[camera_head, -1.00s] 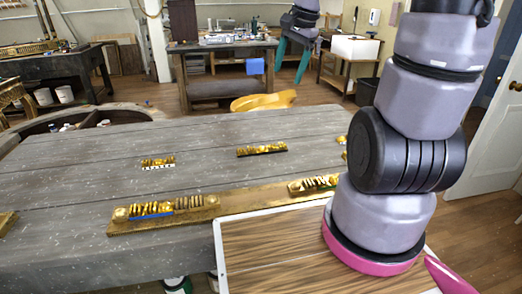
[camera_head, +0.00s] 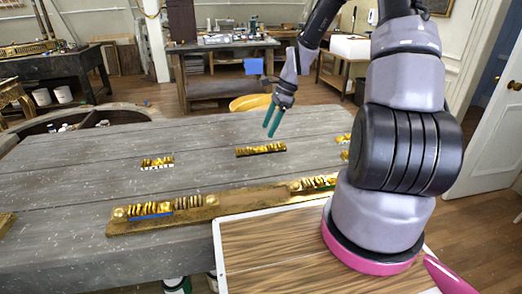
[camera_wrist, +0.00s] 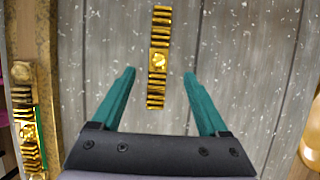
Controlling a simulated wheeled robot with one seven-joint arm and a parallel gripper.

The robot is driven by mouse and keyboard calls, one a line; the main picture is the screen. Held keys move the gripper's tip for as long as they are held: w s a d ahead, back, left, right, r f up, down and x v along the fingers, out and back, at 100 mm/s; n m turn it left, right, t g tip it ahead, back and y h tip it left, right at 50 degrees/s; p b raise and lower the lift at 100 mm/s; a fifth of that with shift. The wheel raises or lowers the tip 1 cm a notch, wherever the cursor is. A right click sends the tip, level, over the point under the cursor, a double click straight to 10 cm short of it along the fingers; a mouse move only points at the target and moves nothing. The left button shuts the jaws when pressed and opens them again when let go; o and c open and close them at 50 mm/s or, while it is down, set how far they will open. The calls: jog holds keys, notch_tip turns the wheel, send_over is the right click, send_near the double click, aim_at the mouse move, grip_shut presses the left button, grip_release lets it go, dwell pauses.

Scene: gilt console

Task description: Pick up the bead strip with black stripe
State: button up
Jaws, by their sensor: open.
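The bead strip with black stripe (camera_head: 261,150) lies on the grey table in the head view, a gold row of beads with a dark lower edge. A gold bead strip (camera_wrist: 158,58), seen from above in the wrist view, looks like the same one; its stripe is hidden there. My gripper (camera_head: 270,133) hangs above the table close to this strip, with teal fingers pointing down. In the wrist view my gripper (camera_wrist: 158,75) is open and empty, its fingers to either side of the strip's lower end line. The fingers appear apart from the strip.
Another bead strip with a white stripe (camera_head: 157,164) lies to the left. A gilt rail (camera_head: 235,204) along the front edge carries a blue-striped strip (camera_head: 150,211) and a green-striped strip (camera_head: 318,183). A white-edged wooden tray (camera_head: 270,250) is in front. Table around the strip is clear.

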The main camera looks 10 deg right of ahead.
aim_at(261, 146)
jog(key=shift+x, duration=3.55)
jog(key=shift+s+d+f, duration=0.1)
jog(key=shift+d, duration=0.05)
grip_shut()
